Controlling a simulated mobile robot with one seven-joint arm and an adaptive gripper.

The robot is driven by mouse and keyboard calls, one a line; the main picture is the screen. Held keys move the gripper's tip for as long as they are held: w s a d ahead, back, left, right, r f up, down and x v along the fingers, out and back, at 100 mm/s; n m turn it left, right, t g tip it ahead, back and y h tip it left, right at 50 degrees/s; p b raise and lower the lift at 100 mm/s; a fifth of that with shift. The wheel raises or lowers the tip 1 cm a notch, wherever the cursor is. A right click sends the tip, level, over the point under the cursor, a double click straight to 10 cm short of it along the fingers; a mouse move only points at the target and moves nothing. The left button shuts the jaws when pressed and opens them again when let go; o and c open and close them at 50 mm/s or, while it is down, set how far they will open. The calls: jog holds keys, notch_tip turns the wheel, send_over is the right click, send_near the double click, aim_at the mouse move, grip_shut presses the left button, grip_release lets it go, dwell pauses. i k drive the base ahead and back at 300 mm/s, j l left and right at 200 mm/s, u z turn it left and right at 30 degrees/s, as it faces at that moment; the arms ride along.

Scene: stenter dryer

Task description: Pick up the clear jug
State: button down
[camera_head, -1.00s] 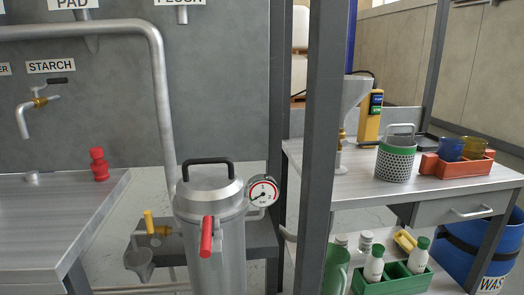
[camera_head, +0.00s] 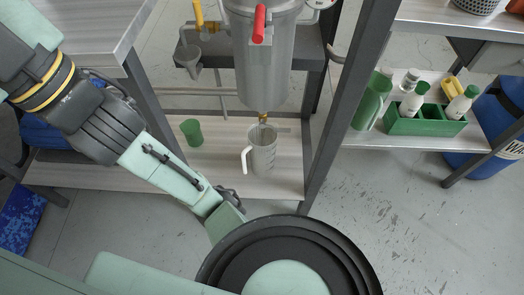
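The clear jug (camera_head: 262,152) stands upright on the low wooden-looking shelf, under the brass outlet of the steel vessel. It has measuring marks, and its white handle (camera_head: 246,160) faces left. My gripper's fingertips cannot be made out in this view.
A green cup (camera_head: 191,132) stands on the low shelf (camera_head: 222,178) left of the jug. The steel vessel (camera_head: 264,60) hangs above the jug. A dark frame post (camera_head: 345,105) rises on the right. A green crate (camera_head: 425,122) with bottles sits on the right shelf.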

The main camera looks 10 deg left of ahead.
aim_at(262, 143)
jog(key=z, duration=1.3)
jog(key=u, duration=1.65)
jog(key=k+l, duration=0.2)
jog(key=l, duration=0.15)
jog(key=k+l, duration=0.2)
jog(key=l, duration=0.15)
jog(key=k+l+u, duration=0.1)
jog(key=l, duration=0.25)
jog(key=k, duration=0.05)
